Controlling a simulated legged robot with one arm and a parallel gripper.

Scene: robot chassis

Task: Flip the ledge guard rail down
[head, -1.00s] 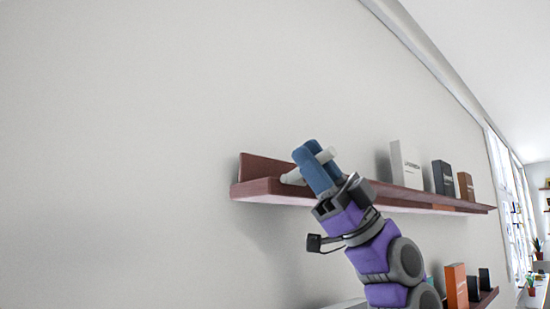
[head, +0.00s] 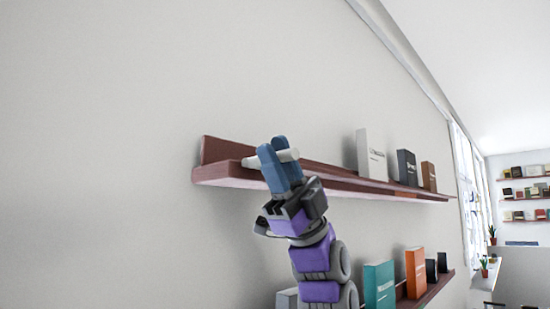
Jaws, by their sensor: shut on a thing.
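A long dark red ledge (head: 232,172) is fixed high on the wall. A dark red upright board (head: 215,150) shows along its back at the left end; I cannot tell which part is the guard rail. A white round bar (head: 288,155) lies level at the ledge's left part. My gripper (head: 272,150), with blue fingers, reaches up from below in front of the ledge and is shut on the white bar. The fingers hide the bar's middle, and I cannot see whether the bar is joined to the rail.
Books, one white (head: 370,153), one black (head: 407,167) and one brown (head: 429,176), stand on the ledge to the right of my gripper. A lower shelf (head: 428,290) holds a teal book (head: 379,285) and an orange book (head: 415,272). The wall at left is bare.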

